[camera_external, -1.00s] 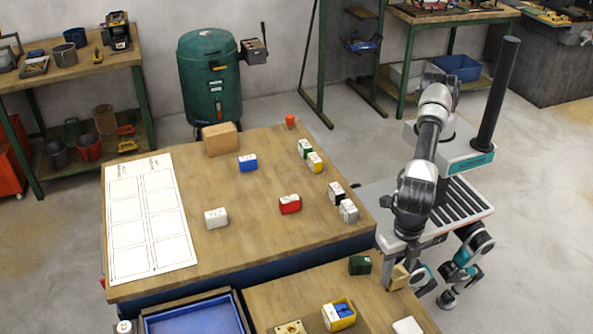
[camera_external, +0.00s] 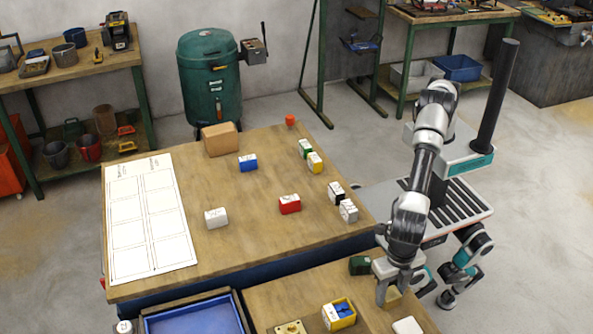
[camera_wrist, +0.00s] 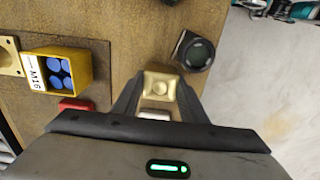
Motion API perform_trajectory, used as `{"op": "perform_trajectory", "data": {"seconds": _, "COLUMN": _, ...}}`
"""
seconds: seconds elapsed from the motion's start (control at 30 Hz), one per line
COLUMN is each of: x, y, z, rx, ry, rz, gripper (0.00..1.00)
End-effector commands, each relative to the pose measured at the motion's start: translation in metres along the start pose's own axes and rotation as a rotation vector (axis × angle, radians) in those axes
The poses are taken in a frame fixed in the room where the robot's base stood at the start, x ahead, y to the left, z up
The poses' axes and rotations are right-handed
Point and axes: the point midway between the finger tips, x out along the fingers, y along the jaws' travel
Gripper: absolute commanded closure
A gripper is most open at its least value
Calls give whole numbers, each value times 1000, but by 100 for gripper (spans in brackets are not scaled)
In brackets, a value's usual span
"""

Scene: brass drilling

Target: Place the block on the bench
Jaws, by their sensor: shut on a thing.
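A brass-coloured block (camera_external: 393,298) is between the fingers of my gripper (camera_external: 390,290), over the right part of the near wooden bench (camera_external: 275,299). In the wrist view the block (camera_wrist: 158,87) shows a small round feature on its top, with a dark finger on each side of it. My gripper is shut on it. I cannot tell whether the block touches the bench top or hangs just above it.
A yellow box with blue pieces (camera_external: 340,314) is to the left, and a white piece (camera_external: 407,326) is in front. The larger bench (camera_external: 250,225) holds several small coloured blocks.

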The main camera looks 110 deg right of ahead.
Motion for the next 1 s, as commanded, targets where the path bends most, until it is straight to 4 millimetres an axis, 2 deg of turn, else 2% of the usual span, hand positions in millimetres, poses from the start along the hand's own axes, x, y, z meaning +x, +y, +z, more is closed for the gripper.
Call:
{"op": "perform_trajectory", "data": {"seconds": 0.07, "x": 2, "y": 1, "z": 0, "rx": 0, "ry": 2, "rz": 1, "gripper": 100}}
{"op": "perform_trajectory", "data": {"seconds": 0.1, "x": 2, "y": 0, "z": 0, "rx": 0, "ry": 0, "rz": 0, "gripper": 54}}
{"op": "perform_trajectory", "data": {"seconds": 0.17, "x": 3, "y": 0, "z": 0, "rx": 0, "ry": 0, "rz": 0, "gripper": 44}}
{"op": "perform_trajectory", "data": {"seconds": 0.43, "x": 2, "y": 0, "z": 0, "rx": 0, "ry": 0, "rz": 0, "gripper": 43}}
{"op": "perform_trajectory", "data": {"seconds": 0.57, "x": -5, "y": 0, "z": 0, "rx": 0, "ry": 1, "rz": 0, "gripper": 43}}
{"op": "perform_trajectory", "data": {"seconds": 0.67, "x": -18, "y": 1, "z": 0, "rx": 0, "ry": 2, "rz": 2, "gripper": 43}}
{"op": "perform_trajectory", "data": {"seconds": 1.0, "x": -91, "y": 0, "z": -1, "rx": 0, "ry": 3, "rz": 1, "gripper": 43}}
